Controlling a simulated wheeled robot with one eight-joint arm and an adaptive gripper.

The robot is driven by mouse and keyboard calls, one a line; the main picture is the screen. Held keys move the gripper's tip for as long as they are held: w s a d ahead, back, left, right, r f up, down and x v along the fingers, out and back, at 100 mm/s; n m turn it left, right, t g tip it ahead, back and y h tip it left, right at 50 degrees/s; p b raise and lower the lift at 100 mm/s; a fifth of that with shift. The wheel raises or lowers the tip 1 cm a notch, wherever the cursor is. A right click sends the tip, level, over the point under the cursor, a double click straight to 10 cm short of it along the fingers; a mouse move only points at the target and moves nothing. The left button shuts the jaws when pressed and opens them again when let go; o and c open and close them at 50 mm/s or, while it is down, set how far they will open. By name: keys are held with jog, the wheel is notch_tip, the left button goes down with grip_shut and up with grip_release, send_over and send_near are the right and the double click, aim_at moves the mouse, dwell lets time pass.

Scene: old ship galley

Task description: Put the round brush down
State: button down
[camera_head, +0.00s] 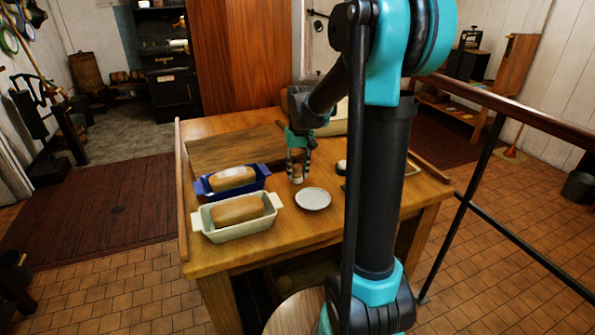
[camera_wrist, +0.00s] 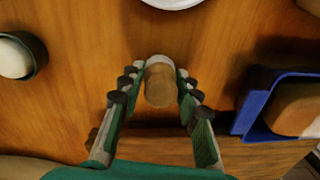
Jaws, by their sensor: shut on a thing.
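The round brush (camera_wrist: 160,84) has a light wooden body and a pale end. In the wrist view it sits between the two fingers of my gripper (camera_wrist: 155,92), which is shut on it. In the head view my gripper (camera_head: 299,164) points down over the wooden table (camera_head: 270,262), and the brush (camera_head: 297,180) shows small below the fingertips. It is close to the tabletop; I cannot tell whether it touches. A white plate (camera_head: 312,198) lies just to the front right of the brush.
A blue loaf dish (camera_head: 204,190) and a cream loaf dish (camera_head: 211,231), each with a loaf, stand left of my gripper. A dark round pot with a pale top (camera_wrist: 16,56) stands to the left in the wrist view. Raised edges border the table.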

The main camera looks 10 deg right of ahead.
aim_at(299, 165)
jog(key=c, duration=1.1)
grip_release()
jog(key=shift+f, duration=0.1)
notch_tip(299, 165, up, 12)
jog(key=shift+d, duration=0.25)
